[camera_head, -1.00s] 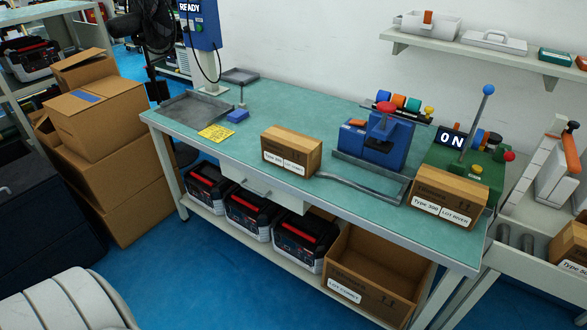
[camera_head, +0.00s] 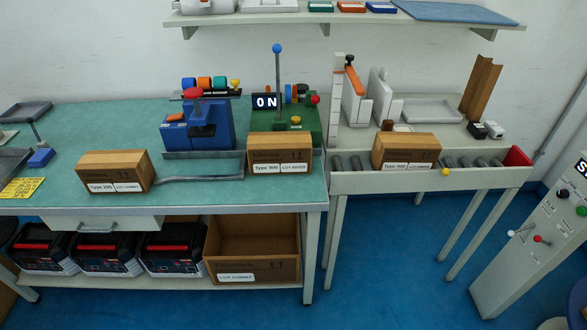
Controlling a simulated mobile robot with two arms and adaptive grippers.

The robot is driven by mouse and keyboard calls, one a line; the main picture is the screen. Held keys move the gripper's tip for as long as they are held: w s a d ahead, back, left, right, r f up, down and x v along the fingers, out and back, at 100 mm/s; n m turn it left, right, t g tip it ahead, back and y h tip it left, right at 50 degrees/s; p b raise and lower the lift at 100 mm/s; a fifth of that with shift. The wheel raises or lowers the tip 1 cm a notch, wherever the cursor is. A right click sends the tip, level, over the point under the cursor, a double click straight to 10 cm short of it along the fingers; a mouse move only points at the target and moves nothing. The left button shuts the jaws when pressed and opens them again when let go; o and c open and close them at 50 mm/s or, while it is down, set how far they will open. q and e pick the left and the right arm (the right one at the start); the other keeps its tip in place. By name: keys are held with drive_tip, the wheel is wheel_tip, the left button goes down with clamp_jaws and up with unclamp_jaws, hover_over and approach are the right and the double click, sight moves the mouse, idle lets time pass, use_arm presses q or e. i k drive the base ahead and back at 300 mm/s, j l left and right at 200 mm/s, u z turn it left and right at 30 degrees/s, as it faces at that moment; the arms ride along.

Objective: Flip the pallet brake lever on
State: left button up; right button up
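I cannot tell for sure which part is the pallet brake lever. A tall upright lever with a blue ball knob (camera_head: 277,48) rises from a green machine (camera_head: 309,122) on the bench. A small display on that machine reads "ON" (camera_head: 265,102). At the right edge, a tilted white control pedestal (camera_head: 528,250) carries a short lever with a white knob (camera_head: 511,233) and one with a red knob (camera_head: 538,239). The pedestal's label is cut off by the picture edge. Neither gripper is in view.
Cardboard boxes stand on the green bench (camera_head: 60,117) and on the roller table (camera_head: 360,183). A blue machine (camera_head: 198,130) stands left of the green one. Cases and an open box (camera_head: 253,235) sit on the lower shelf. Blue floor (camera_head: 400,280) is clear before the roller table.

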sight(537, 238)
drive_tip(key=z, duration=1.65)
